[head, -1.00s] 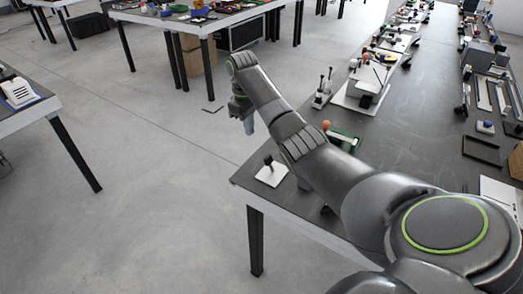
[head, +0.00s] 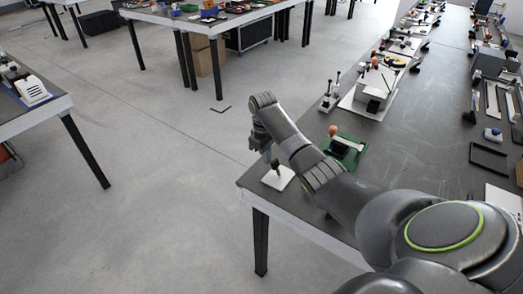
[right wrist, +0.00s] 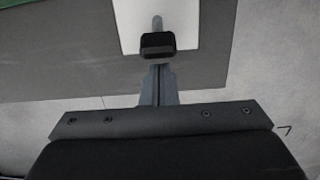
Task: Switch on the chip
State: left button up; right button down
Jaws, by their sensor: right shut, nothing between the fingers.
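A small white plate (head: 284,183) with a black-knobbed lever (head: 275,163) lies at the table's near left corner. A green board (head: 340,147) with an orange ball beside it lies farther back; which of these is the chip I cannot tell. My right gripper (head: 266,155) is shut and empty, close above the lever in the head view. In the right wrist view, the shut fingers (right wrist: 157,70) line up with the black knob (right wrist: 157,45), the white plate (right wrist: 205,22) beyond it. Whether they touch the knob I cannot tell. My left gripper is out of view.
The long dark table (head: 425,110) holds a white device base (head: 359,103) and several other devices behind the green board. A black frame (head: 488,157) lies at the right. Open floor (head: 150,190) is left of the table.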

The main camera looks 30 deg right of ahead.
jog(key=shift+s+d+r, duration=0.15)
jog(key=shift+s, duration=0.2)
dwell(0.3)
